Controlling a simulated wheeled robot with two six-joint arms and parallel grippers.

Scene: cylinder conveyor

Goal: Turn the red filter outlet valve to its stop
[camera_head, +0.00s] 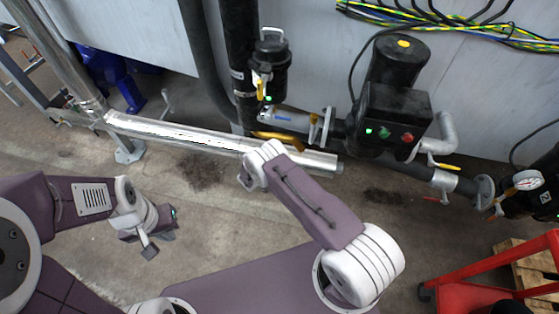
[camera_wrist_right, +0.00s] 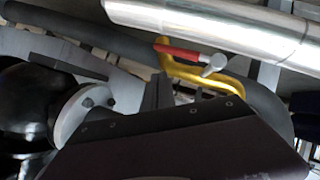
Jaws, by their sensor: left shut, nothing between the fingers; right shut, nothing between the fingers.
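A red lever handle (camera_wrist_right: 182,52), which looks like the red valve's handle, shows in the right wrist view beside a grey round stem. A curved yellow part (camera_wrist_right: 200,77) runs close behind and below it. My right gripper (camera_wrist_right: 158,92) is shut and empty, its dark fingers just below the red handle; I cannot tell whether they touch it. In the head view, the right gripper is hidden beyond my white wrist at the silver pipe. A yellow part (camera_head: 278,136) shows there above the pipe. My left gripper (camera_head: 149,249) is shut and empty over bare floor.
A long silver pipe (camera_head: 180,133) crosses the head view beside my right wrist. A black pump (camera_head: 395,105) with lit buttons and a black filter housing (camera_head: 270,68) stand behind it. A red cart (camera_head: 480,290) is at lower right. Floor around my left gripper is clear.

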